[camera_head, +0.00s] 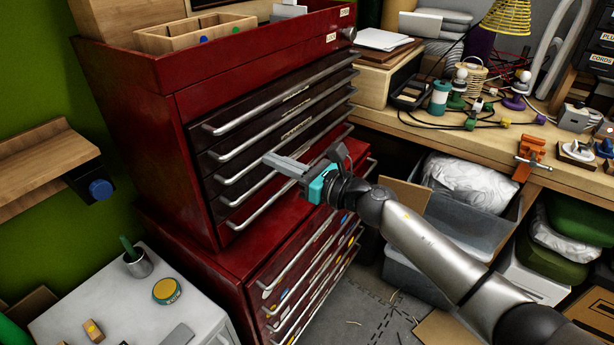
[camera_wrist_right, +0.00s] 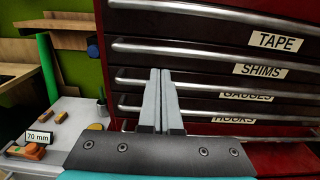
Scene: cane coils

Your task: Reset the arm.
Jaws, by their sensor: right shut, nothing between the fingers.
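My right gripper (camera_head: 284,165) is in front of the dark drawers of the red tool chest (camera_head: 195,150) in the head view. Its two grey fingers are together with nothing between them. In the right wrist view the shut fingers (camera_wrist_right: 160,98) point at the drawer fronts, left of the labels TAPE, SHIMS, GAUGES and HOOKS. The fingertips overlap the drawer handles (camera_wrist_right: 205,50) in the picture; I cannot tell whether they touch. All the drawers look closed. My left gripper is not in view.
A white cabinet top (camera_head: 105,290) with a cup (camera_head: 138,262) and a round yellow tin (camera_head: 166,290) is at lower left. A wooden wall shelf (camera_head: 45,165) is at left. A cluttered workbench (camera_head: 470,137) is at right, with bins (camera_head: 460,225) below.

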